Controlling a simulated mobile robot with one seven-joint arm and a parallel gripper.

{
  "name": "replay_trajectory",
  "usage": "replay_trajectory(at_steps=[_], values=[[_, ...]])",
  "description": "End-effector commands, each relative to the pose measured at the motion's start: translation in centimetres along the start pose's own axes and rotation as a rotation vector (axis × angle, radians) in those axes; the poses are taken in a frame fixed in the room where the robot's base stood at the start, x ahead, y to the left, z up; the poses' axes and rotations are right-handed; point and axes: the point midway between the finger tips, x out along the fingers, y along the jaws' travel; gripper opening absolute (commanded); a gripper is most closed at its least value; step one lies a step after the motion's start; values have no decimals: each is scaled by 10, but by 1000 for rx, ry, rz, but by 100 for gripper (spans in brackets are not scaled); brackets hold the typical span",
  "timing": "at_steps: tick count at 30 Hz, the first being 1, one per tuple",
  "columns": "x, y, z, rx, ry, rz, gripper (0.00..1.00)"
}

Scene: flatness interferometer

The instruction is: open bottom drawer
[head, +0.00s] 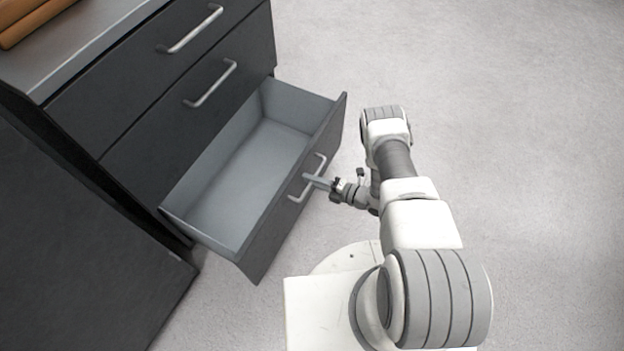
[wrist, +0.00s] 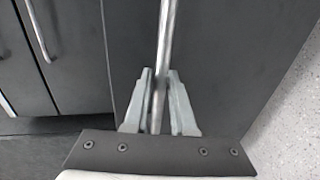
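The bottom drawer (head: 254,155) of the dark cabinet is pulled well out in the head view, and its empty grey inside shows. Its front has a metal bar handle (head: 312,172). My gripper (head: 312,180) is at the middle of that handle. In the wrist view the handle bar (wrist: 167,50) runs between the two fingers of my gripper (wrist: 160,80). The fingers stand close on either side of the bar; a narrow gap seems to show on the right, so firm contact is hard to tell.
Two upper drawers with bar handles (head: 190,30) (head: 210,84) are shut. A brown object (head: 30,18) lies on the cabinet top (head: 85,45). A dark panel (head: 80,240) stands at the left. The grey floor (head: 530,120) to the right is clear.

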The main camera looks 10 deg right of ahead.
Motion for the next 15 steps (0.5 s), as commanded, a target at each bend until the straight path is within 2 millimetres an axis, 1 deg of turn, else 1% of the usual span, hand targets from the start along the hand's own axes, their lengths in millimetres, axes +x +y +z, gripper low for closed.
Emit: replay_trajectory(at_steps=[1, 3, 11, 15], values=[[0, 0, 0, 0, 0, 0, 35], [0, 0, 0, 0, 0, 0, 47], [0, 0, 1, -1, -1, 0, 47], [-8, 1, 1, -1, -3, -1, 47]])
